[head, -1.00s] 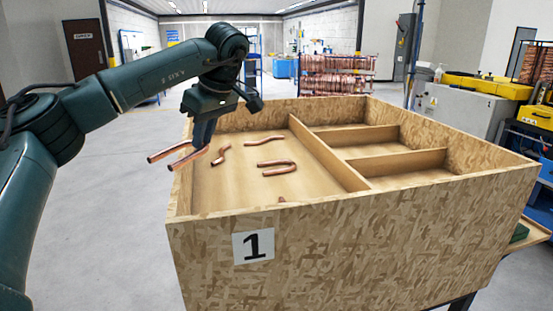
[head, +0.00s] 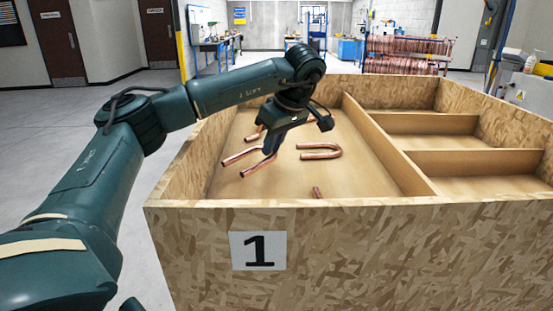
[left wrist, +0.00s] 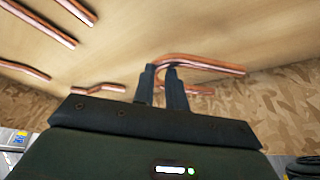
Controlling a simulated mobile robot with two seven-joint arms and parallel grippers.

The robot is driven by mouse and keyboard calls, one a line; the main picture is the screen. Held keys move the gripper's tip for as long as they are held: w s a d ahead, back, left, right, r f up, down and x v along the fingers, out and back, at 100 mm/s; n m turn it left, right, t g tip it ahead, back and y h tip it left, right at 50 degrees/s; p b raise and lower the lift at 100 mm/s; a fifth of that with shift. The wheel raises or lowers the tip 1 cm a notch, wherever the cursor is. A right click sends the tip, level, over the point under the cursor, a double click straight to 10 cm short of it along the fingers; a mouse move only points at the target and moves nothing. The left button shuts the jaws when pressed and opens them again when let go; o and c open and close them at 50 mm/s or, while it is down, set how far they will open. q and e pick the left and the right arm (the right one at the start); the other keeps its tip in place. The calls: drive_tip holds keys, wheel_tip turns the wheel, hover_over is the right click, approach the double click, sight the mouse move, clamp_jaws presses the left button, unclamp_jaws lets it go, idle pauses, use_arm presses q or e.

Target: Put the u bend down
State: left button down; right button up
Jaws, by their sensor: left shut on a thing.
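My left gripper (head: 270,152) is shut on a copper u bend (head: 258,168). The bend's two open legs point to the lower left, inside the large left compartment of the wooden box (head: 370,250). In the left wrist view the held u bend (left wrist: 215,66) passes between the fingers (left wrist: 162,88), with its curve near the fingertips. I cannot tell whether it touches the floor of the box. Another u bend (head: 320,155) lies flat just right of the gripper. My right gripper is not in view.
A short tube end (head: 317,192) shows near the front wall, partly hidden by it. A bent tube (head: 254,133) lies behind the held bend. A divider (head: 385,145) separates the left compartment from several smaller, empty ones on the right. Compartment floor at front left is bare.

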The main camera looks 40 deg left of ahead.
sight(274, 156)
use_arm(q)
wheel_tip(274, 156, down, 3)
drive_tip(key=shift+f, duration=0.45)
drive_tip(key=c, duration=1.4)
unclamp_jaws()
drive_tip(key=shift+c, duration=0.2)
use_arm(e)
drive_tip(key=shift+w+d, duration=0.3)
use_arm(q)
drive_tip(key=shift+r, duration=0.1)
